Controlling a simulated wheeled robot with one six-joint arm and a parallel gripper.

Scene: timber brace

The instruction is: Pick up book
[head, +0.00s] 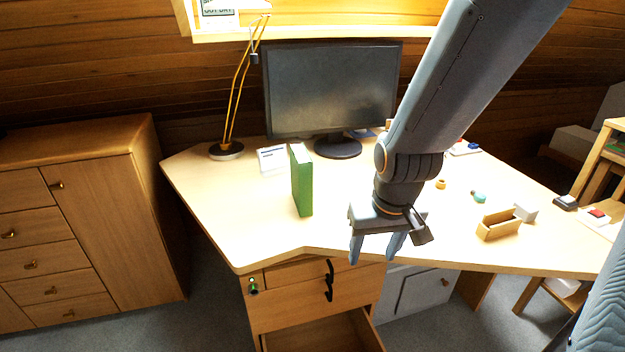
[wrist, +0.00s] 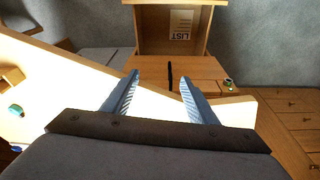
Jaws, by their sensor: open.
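A green book (head: 302,183) stands upright on the desk (head: 235,212), left of the middle, with its pale page edge facing up. My gripper (head: 376,250) is open and empty. It points down near the desk's front edge, to the right of the book and apart from it. In the wrist view my gripper (wrist: 158,95) shows both fingers spread, with the desk edge and drawer fronts beyond. The book does not show in the wrist view.
A monitor (head: 332,90) and a lamp (head: 226,150) stand behind the book. A small white card (head: 271,158) lies near it. A wooden box (head: 497,224) sits at right. An open drawer (wrist: 172,32) juts out below the desk. The desk left of the book is clear.

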